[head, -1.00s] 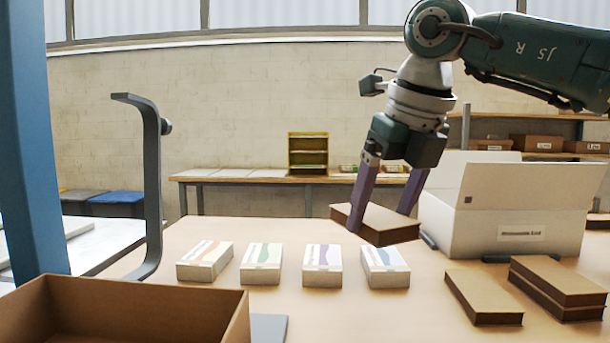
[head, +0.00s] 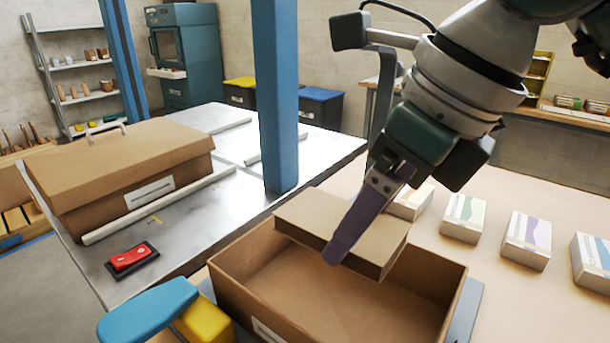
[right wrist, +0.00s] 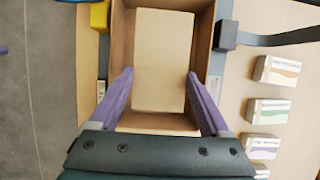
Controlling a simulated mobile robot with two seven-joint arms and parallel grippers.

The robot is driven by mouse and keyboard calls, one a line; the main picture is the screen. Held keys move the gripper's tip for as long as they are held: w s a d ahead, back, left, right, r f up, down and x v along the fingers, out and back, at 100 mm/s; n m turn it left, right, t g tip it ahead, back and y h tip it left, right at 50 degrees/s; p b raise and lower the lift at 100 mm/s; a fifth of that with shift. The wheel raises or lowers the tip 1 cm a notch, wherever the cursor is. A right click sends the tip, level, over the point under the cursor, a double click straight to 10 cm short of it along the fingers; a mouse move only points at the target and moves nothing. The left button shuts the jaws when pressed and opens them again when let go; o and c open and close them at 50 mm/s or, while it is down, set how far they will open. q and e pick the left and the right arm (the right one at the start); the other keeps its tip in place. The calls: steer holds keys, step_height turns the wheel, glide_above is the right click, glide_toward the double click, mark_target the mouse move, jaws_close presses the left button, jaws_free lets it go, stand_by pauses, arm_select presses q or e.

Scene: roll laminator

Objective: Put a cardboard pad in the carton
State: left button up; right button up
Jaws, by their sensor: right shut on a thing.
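My right gripper (head: 365,232) is shut on a flat brown cardboard pad (head: 318,212). In the head view one purple finger lies across the pad and the other finger is mostly hidden. The pad is over the open brown carton (head: 232,297) and covers part of its far rim. The carton's visible floor looks empty. In the right wrist view the pad (right wrist: 163,50) lies between the two purple fingers and within the outline of the carton walls (right wrist: 204,45). How high the pad is above the floor is hard to tell. My left gripper is out of view.
A blue and yellow object (head: 150,312) stands close to the carton's left side. A blue post (head: 277,100) rises behind it. Several small printed boxes (head: 527,240) stand in a row on the table at right. A lidded brown box (head: 125,170) and a red switch (head: 131,257) are at left.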

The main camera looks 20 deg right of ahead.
step_height(320, 180, down, 11)
steer(key=b, duration=0.9)
steer(key=shift+f+b, duration=0.2)
steer(key=shift+b, duration=0.1)
steer(key=o, duration=1.2)
steer(key=shift+c, duration=0.2)
steer(key=shift+r, duration=0.15)
